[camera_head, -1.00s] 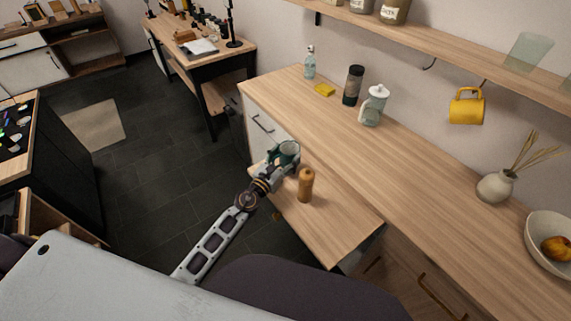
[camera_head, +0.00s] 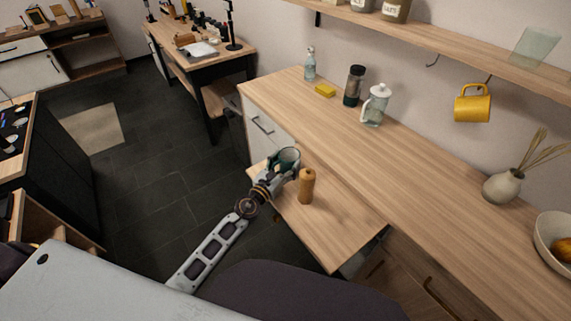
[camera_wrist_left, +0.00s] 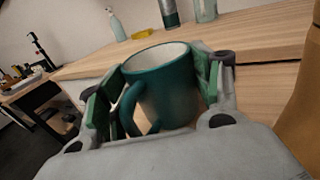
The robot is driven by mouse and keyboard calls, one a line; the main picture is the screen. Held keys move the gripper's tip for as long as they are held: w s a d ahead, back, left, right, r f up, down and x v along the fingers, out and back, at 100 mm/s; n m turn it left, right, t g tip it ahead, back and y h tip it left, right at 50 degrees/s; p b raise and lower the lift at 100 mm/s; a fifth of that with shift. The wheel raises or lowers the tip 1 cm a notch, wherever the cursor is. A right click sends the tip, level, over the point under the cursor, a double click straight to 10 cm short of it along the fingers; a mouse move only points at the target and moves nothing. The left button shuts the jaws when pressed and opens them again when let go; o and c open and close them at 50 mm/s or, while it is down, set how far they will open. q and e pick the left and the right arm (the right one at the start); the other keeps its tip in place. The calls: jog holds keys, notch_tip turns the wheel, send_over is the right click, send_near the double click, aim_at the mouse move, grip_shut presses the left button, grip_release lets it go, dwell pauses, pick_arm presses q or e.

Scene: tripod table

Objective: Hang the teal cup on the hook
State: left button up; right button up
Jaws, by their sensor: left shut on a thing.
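The teal cup (camera_head: 287,158) has a pale inside and is upright, with its mouth facing up. My left gripper (camera_head: 281,165) is shut on it, at the wooden surface beside the pepper mill. In the left wrist view the cup (camera_wrist_left: 160,85) sits between the two green-padded fingers of the gripper (camera_wrist_left: 158,95), its handle facing toward the wrist and lower left. An empty dark hook (camera_head: 432,61) hangs under the wall shelf. A yellow mug (camera_head: 473,103) hangs from another hook to its right. My right gripper is not in view.
A wooden pepper mill (camera_head: 306,187) stands right next to the left gripper. On the counter (camera_head: 400,165) are a glass jug (camera_head: 375,106), a dark tumbler (camera_head: 354,86), a bottle (camera_head: 310,64), a yellow sponge (camera_head: 325,90) and a vase (camera_head: 502,185). The shelf (camera_head: 440,42) overhangs the counter.

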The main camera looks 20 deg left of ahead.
pick_arm(q)
jog(key=shift+f, duration=0.15)
jog(key=o, duration=1.2)
jog(key=shift+c, duration=0.2)
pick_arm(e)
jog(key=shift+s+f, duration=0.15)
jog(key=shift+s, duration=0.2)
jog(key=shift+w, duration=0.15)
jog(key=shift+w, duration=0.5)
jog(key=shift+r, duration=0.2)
